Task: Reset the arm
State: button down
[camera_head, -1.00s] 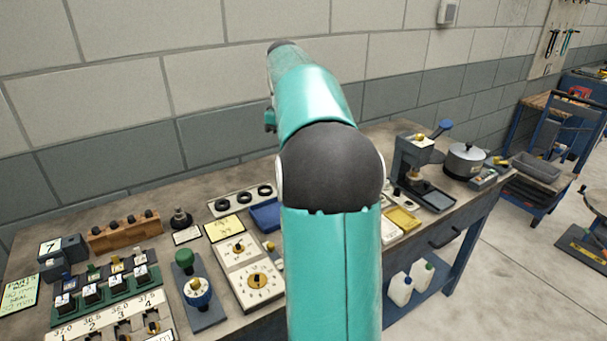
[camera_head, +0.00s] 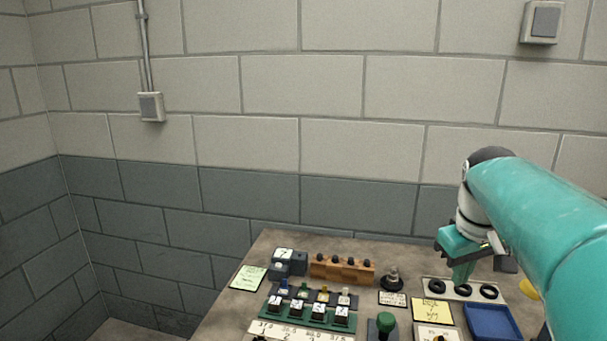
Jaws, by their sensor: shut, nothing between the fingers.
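My teal arm enters from the lower right in the head view and bends down at a dark and white wrist. My gripper (camera_head: 467,272) hangs from it, pointing down over the back right part of the workbench, near a pale plate with black rings (camera_head: 462,290). Only part of the gripper shows, and the fingers are small and dark. It is shut, and nothing shows in it. I cannot tell how high above the bench it is.
The workbench (camera_head: 225,309) holds a wooden block with dark knobs (camera_head: 341,268), a green rack of black blocks (camera_head: 309,315), a green-topped knob (camera_head: 386,322), a blue tray (camera_head: 492,321) and yellow notes (camera_head: 433,310). Block walls stand behind and left. The space above the bench's left part is clear.

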jog(key=s+a+f+t, duration=0.1)
jog(key=s+a+f, duration=0.3)
jog(key=s+a, duration=0.2)
jog(key=s+a+f+m+t+y, duration=0.1)
jog(key=s+a+f, duration=0.4)
jog(key=a, duration=0.5)
jog(key=shift+s+a+t, duration=0.25)
jog(key=shift+s+t, duration=0.45)
jog(key=shift+s, duration=0.35)
jog(key=shift+d+f, duration=0.1)
